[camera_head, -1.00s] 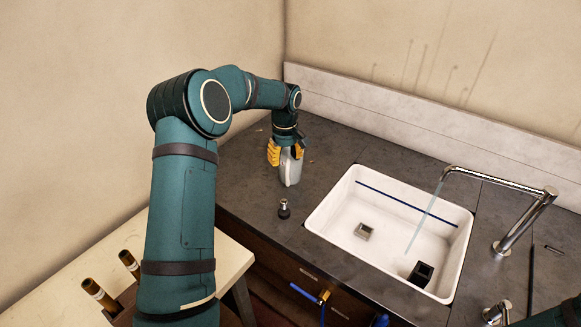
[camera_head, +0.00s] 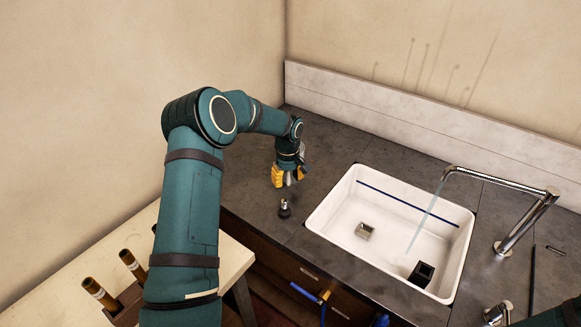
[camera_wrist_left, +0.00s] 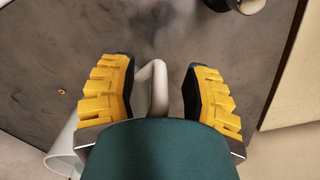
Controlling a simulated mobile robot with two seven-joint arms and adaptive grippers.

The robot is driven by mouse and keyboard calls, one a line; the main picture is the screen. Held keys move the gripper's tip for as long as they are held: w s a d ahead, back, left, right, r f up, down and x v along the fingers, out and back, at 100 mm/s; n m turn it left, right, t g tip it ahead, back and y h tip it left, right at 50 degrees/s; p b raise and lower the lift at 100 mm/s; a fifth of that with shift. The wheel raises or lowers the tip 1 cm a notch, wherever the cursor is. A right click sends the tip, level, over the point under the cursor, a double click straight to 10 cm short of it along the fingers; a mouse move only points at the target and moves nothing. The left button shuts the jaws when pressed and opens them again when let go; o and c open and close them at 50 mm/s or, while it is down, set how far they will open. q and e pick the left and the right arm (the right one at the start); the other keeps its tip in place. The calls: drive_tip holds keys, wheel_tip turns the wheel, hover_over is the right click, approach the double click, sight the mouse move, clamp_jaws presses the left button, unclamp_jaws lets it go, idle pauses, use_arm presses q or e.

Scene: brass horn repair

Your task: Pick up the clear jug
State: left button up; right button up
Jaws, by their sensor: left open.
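My left gripper (camera_head: 286,181) is open, with yellow padded fingers, low over the dark counter left of the sink. In the left wrist view, the fingers (camera_wrist_left: 160,78) stand apart on both sides of a pale grey handle (camera_wrist_left: 153,83). The handle lies nearer the left finger; I cannot tell whether it touches. It appears to belong to the clear jug (camera_wrist_left: 62,152), whose pale body shows at lower left, partly hidden by the gripper. In the head view, the gripper and wrist hide most of the jug. My right gripper is out of view.
A small dark knob-like item (camera_head: 284,209) stands on the counter (camera_head: 330,150) just in front of the gripper. The white sink (camera_head: 330,219) with a chrome tap (camera_head: 500,181) is to the right. A pale table (camera_head: 60,262) with brown-gold rods (camera_head: 97,291) is at lower left.

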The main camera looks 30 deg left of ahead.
use_arm(q)
clamp_jaws()
drive_tip(key=shift+r, duration=0.1)
